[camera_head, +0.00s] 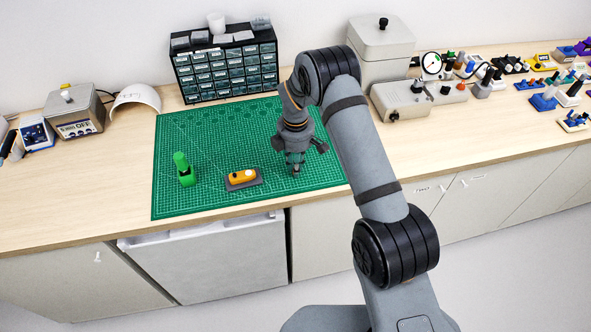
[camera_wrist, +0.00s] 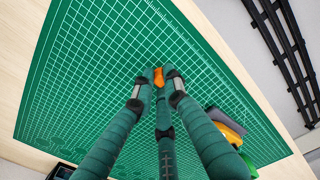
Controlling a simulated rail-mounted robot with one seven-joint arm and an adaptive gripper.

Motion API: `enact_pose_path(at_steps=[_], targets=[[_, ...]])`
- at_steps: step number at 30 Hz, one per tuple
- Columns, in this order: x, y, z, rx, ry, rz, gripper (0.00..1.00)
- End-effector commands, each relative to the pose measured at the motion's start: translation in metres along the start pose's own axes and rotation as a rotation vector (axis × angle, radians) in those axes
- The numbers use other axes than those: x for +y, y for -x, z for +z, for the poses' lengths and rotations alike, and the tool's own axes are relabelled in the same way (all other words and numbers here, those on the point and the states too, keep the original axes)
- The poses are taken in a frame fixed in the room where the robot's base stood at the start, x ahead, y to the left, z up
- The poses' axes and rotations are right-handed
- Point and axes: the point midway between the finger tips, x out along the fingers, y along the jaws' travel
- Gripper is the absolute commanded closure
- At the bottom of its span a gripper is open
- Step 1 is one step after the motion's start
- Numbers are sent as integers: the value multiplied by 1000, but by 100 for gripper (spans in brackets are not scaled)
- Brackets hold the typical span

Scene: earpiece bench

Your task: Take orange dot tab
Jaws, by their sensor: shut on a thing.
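A small orange piece (camera_wrist: 158,76), which looks like the orange dot tab, is between my fingertips in the wrist view. My gripper (camera_wrist: 158,84) is shut on it; the fingers cover part of it. In the head view my gripper (camera_head: 296,169) points down over the right part of the green cutting mat (camera_head: 215,135). The tab cannot be made out there. I cannot tell whether the tab touches the mat.
A yellow-orange block (camera_head: 240,176) with a white spot sits on a dark base, left of my gripper. A green upright item (camera_head: 184,170) stands farther left. A drawer cabinet (camera_head: 225,66) stands behind the mat. The mat between has free room.

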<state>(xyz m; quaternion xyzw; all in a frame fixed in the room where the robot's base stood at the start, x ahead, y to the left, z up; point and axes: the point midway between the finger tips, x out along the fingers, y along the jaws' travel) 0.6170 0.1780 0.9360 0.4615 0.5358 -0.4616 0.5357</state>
Motion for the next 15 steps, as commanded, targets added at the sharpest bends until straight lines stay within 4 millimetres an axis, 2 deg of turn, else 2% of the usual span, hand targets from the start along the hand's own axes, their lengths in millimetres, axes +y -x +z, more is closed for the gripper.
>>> enact_pose_path(at_steps=[15], targets=[[0, 3, 0, 0, 0, 1, 95]])
